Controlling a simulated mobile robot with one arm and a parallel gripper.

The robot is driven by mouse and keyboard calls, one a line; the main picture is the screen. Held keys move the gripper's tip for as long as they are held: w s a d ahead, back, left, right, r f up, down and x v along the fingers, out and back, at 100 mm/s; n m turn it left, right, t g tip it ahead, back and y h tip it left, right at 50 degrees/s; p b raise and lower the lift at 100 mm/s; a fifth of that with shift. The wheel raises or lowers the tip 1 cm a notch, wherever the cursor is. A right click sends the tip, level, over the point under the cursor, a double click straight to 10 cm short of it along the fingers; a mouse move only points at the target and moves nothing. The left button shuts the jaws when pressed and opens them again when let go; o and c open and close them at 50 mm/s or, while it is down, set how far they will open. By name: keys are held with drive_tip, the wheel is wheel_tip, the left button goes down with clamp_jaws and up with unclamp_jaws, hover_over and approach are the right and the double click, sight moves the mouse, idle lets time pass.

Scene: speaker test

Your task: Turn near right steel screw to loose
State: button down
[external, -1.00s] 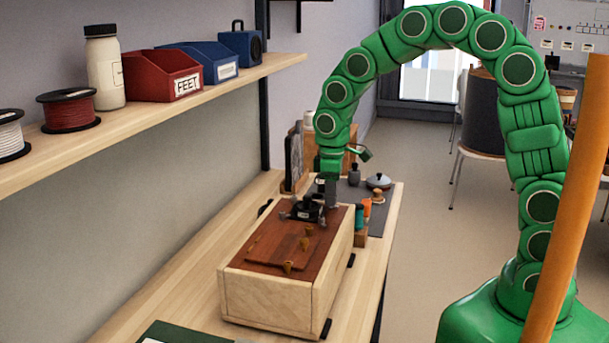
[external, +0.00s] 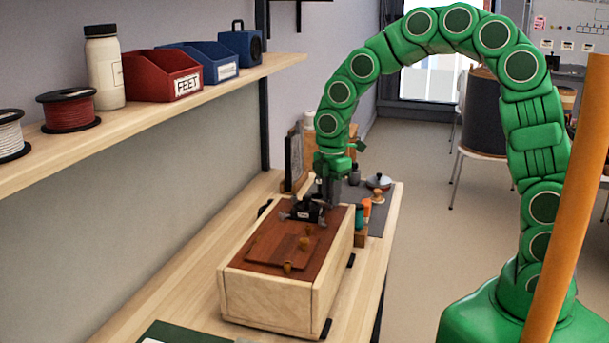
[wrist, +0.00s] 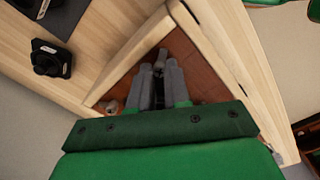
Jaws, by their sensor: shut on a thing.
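A wooden box (external: 265,294) with a red-brown top stands on the bench. A small black fixture (external: 305,213) with steel screws at its edges sits on that top, towards the far end. One steel screw (external: 284,217) shows at its left side. My gripper (external: 328,204) points down at the right side of the fixture. In the wrist view its grey fingers (wrist: 160,72) are shut on a steel screw (wrist: 160,57), whose end shows at the fingertips. The fingers hide most of it. Another steel screw (wrist: 109,107) shows left of them.
A grey mat (external: 378,214) with small items lies behind the box. A shelf (external: 150,112) with bins and spools runs along the left wall. An orange post (external: 563,215) stands at right.

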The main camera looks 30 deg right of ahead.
drive_tip(key=shift+r+n, duration=0.1)
drive_tip(key=shift+n, duration=0.6)
drive_tip(key=c, duration=1.1)
unclamp_jaws()
drive_tip(key=shift+r, duration=0.1)
wheel_tip(320, 180, up, 7)
drive_tip(key=shift+r, duration=0.25)
drive_tip(key=shift+d, duration=0.1)
